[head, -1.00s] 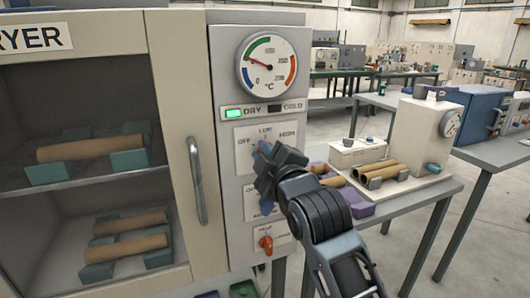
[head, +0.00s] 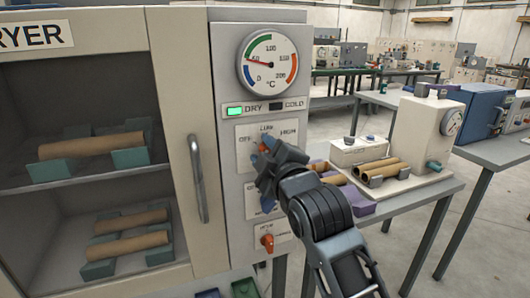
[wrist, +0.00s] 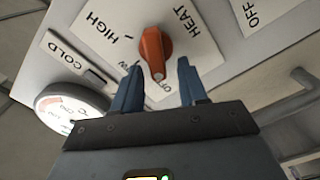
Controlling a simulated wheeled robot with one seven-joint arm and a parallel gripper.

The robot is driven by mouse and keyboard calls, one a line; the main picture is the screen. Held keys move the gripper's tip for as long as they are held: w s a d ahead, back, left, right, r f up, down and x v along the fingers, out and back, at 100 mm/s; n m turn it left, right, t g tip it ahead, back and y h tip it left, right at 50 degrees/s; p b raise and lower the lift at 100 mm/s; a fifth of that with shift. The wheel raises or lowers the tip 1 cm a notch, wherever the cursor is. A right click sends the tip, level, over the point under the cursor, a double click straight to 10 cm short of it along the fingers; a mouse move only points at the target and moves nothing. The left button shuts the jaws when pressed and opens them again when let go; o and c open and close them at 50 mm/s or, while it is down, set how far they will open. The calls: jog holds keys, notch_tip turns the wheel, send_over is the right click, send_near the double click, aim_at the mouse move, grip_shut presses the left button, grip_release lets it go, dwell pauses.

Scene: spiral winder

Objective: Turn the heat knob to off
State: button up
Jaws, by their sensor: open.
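The heat knob (wrist: 155,52) is orange and sits on a white plate marked HEAT, HIGH, LOW and OFF. In the wrist view its pale-tipped end points down between the LOW and OFF lettering, which is partly covered. In the head view only a bit of the knob (head: 263,147) shows past my gripper. My gripper (wrist: 158,75) is open, its blue fingers on either side of the knob's pointed end. Gaps show between fingers and knob. In the head view my gripper (head: 268,160) is in front of the panel and hides most of the knob.
A dial gauge (head: 267,62) and a lit green DRY lamp (head: 234,111) are above. A second orange-red knob (head: 267,241) is lower on the panel. The dryer door handle (head: 197,180) sticks out at left. A table (head: 420,187) with tubes and a machine stands at right.

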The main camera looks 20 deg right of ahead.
jog(key=s+b, duration=0.1)
jog(key=s, duration=0.6)
jog(key=shift+s, duration=0.4)
jog(key=s+f+m+g, duration=0.2)
jog(key=s+f+m, duration=0.4)
jog(key=s+f, duration=1.25)
jog(key=s+d+r+m+g, duration=0.1)
jog(key=s+m, duration=0.5)
jog(key=s, duration=1.8)
jog(key=shift+d+r, duration=0.3)
jog(key=shift+d, duration=0.15)
